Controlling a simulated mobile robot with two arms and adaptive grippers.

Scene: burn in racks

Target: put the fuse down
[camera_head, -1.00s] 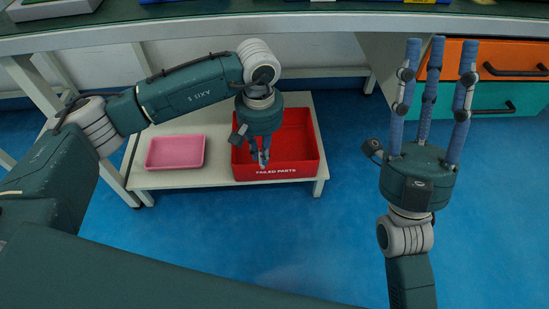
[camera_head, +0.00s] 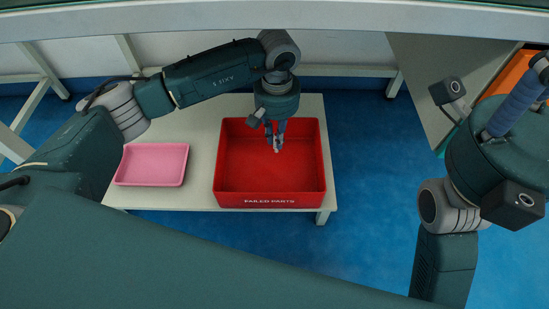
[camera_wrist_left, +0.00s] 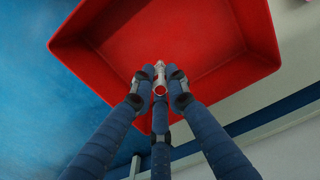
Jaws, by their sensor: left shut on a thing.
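The fuse (camera_wrist_left: 159,80) is a small silvery cylinder with a reddish end, seen in the left wrist view between my fingertips. My left gripper (camera_head: 276,146) is shut on it and points down over the red bin (camera_head: 270,201) marked "FAILED PARTS". In the head view the fuse is a tiny pale bit at the fingertips. The bin's floor looks empty. I cannot tell the exact height of the fuse above that floor. My right gripper (camera_head: 535,95) is at the right edge, its fingers partly cut off by the frame and far from the bin.
A pink tray (camera_head: 152,165), empty, lies left of the bin on the same low pale table (camera_head: 200,120). A workbench edge (camera_head: 300,22) runs across the top of the head view. Blue floor (camera_head: 370,170) is clear to the right of the table.

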